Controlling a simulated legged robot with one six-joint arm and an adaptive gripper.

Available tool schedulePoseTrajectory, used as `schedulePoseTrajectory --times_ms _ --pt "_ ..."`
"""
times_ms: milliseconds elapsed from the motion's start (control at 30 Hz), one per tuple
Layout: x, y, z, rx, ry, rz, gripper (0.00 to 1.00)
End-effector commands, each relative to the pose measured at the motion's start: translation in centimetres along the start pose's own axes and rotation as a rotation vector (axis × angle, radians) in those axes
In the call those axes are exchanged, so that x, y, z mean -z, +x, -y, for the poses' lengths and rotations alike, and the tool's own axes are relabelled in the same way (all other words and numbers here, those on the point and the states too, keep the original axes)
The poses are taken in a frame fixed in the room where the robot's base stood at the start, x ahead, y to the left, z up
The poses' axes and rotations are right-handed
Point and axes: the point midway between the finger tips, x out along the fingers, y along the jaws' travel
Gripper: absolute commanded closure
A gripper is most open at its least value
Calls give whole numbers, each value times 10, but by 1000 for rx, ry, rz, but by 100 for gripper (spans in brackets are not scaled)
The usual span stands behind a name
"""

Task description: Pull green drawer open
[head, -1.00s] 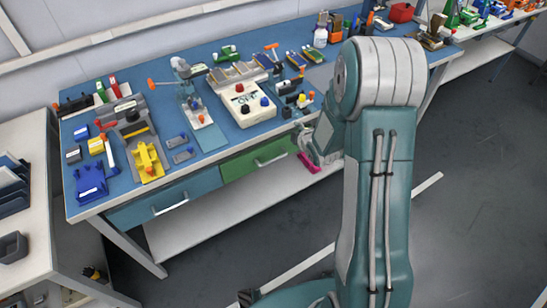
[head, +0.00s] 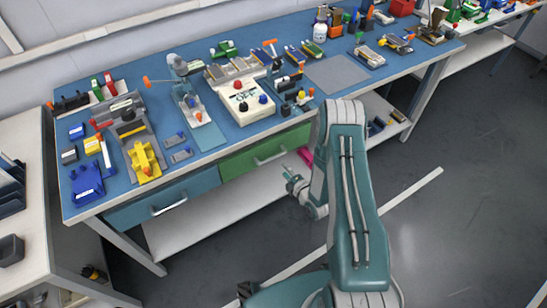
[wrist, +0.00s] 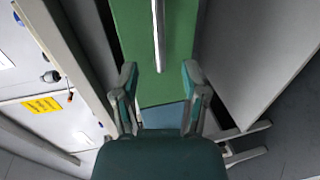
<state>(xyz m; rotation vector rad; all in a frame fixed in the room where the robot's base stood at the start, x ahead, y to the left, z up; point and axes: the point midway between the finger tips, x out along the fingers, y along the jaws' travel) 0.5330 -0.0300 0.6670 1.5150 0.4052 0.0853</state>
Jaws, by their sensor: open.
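The green drawer (head: 237,164) sits under the front edge of the blue-topped workbench, to the right of a blue drawer (head: 192,186). It looks closed, with its front flush with the blue one. Its silver bar handle (head: 269,157) runs along the front. My gripper (head: 287,173) is in front of the drawer's right part, below and apart from the handle. In the wrist view my open gripper (wrist: 160,75) faces the green drawer front (wrist: 178,80), and the handle (wrist: 158,30) lies ahead between the line of the fingers. Nothing is between the fingers.
The workbench (head: 340,75) carries several tools and a white device (head: 240,100). A second bench (head: 30,180) stands left. Floor at right is clear.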

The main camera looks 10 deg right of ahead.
Motion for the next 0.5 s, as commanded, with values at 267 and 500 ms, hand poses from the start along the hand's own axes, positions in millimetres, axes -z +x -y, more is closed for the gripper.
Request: schedulePoseTrajectory --times_ms 267,500 --pt "1 53 0 -1 -1 -2 43" --pt "0 84 0 -1 0 0 43"
